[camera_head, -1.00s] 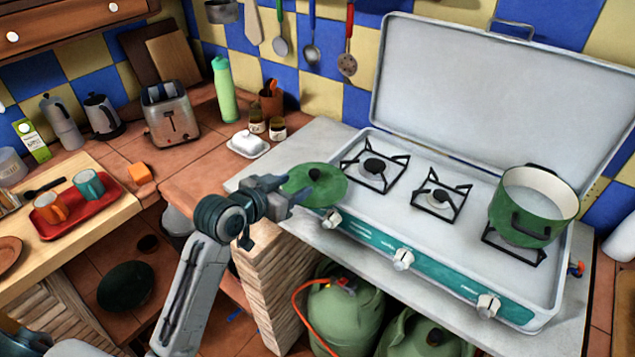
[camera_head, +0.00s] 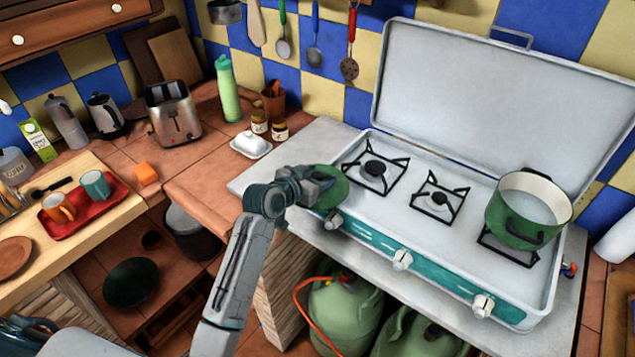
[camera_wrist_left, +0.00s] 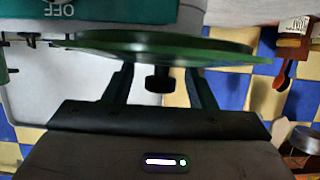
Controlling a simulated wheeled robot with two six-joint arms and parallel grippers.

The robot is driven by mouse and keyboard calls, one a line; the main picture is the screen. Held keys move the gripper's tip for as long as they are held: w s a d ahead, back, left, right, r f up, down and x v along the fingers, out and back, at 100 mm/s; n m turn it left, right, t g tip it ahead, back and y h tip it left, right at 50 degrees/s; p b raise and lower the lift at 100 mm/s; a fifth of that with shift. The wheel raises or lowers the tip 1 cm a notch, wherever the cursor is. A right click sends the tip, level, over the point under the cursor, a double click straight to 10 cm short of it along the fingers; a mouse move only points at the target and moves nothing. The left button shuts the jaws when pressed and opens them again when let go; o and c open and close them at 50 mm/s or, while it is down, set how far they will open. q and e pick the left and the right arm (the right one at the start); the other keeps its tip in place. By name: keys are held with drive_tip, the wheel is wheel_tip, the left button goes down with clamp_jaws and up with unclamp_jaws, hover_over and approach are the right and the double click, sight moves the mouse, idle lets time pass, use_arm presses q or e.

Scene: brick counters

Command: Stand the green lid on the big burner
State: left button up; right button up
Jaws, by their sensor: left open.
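The green lid (camera_head: 334,186) is at the left front corner of the stove, partly hidden behind my left gripper (camera_head: 318,184). In the left wrist view the lid (camera_wrist_left: 165,47) shows nearly edge-on, with its dark knob (camera_wrist_left: 158,79) pointing toward the gripper. My left gripper's fingers (camera_wrist_left: 160,88) are open, one on each side of the knob with gaps between. The left burner (camera_head: 374,170) is bare and looks larger than the middle burner (camera_head: 439,197), also bare. My right gripper is not in view.
A green pot (camera_head: 528,210) stands on the right burner. The stove's grey cover (camera_head: 500,95) stands open behind the burners. Knobs line the teal front panel (camera_head: 440,282). A white butter dish (camera_head: 251,145) sits on the counter left of the stove.

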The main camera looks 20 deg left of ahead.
use_arm(q)
clamp_jaws()
